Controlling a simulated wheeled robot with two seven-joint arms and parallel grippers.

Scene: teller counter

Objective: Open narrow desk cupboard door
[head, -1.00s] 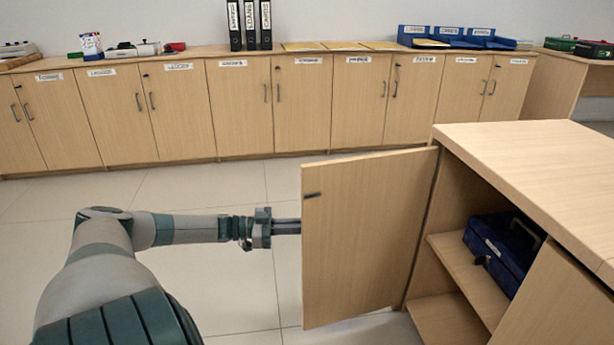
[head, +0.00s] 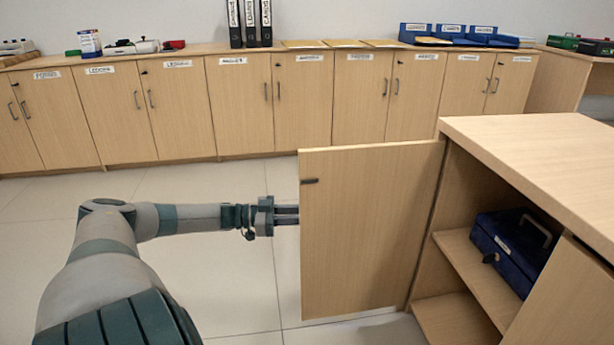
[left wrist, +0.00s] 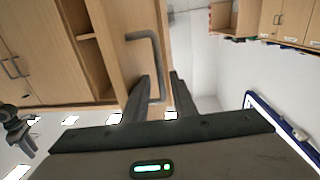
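The narrow cupboard door (head: 365,235) stands wide open, swung out to the left of the desk cupboard, its inner face toward me in the head view. My left gripper (head: 288,215) is at the door's free edge, its fingertips hidden behind the panel. In the left wrist view the U-shaped door handle (left wrist: 157,55) reaches down between the fingers of my left gripper (left wrist: 160,85). The fingers are apart, with a gap around the bar. A dark part of what looks like my right gripper (left wrist: 15,130) shows at the left edge, too small to judge.
Inside the cupboard, a blue cash box (head: 515,250) sits on a shelf (head: 465,265). The desk top (head: 540,145) is bare. A row of labelled cupboards (head: 240,110) lines the back wall. Pale floor (head: 235,280) left of the door is clear.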

